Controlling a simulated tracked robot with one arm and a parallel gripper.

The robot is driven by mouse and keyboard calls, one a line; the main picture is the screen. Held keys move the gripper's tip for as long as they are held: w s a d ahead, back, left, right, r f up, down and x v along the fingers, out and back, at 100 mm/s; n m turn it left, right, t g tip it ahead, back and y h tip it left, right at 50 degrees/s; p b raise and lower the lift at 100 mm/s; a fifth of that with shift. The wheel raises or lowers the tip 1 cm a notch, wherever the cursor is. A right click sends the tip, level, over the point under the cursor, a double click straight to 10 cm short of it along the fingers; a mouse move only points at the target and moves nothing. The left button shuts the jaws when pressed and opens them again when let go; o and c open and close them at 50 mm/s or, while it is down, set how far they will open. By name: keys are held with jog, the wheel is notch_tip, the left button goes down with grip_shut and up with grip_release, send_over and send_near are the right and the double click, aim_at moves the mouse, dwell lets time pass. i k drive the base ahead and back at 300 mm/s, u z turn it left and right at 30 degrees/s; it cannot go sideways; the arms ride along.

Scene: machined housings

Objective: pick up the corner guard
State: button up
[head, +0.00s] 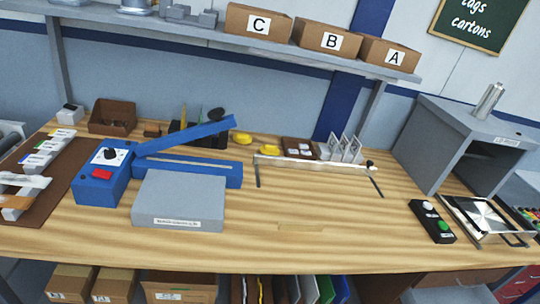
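I cannot pick out a corner guard with certainty in the head view. A small dark brown piece (152,130) lies at the back left of the wooden bench (300,245), too small to identify. A thin, faint wood-coloured shape (298,227) lies near the front middle of the bench, and I cannot tell what it is. My gripper does not show in this view.
A blue sealer (100,180) with a raised arm and a grey block (178,203) stand left. A thin bar (315,163) spans the back middle. A grey open cabinet (440,145) and button box (432,221) are right. The front middle is mostly clear.

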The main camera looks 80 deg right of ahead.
aim_at(282, 225)
jog(key=u, duration=0.15)
jog(key=i, duration=1.65)
jog(key=z, duration=2.3)
jog(key=k, duration=0.9)
jog(key=z, duration=0.2)
jog(key=i, duration=0.55)
jog(key=u, duration=0.05)
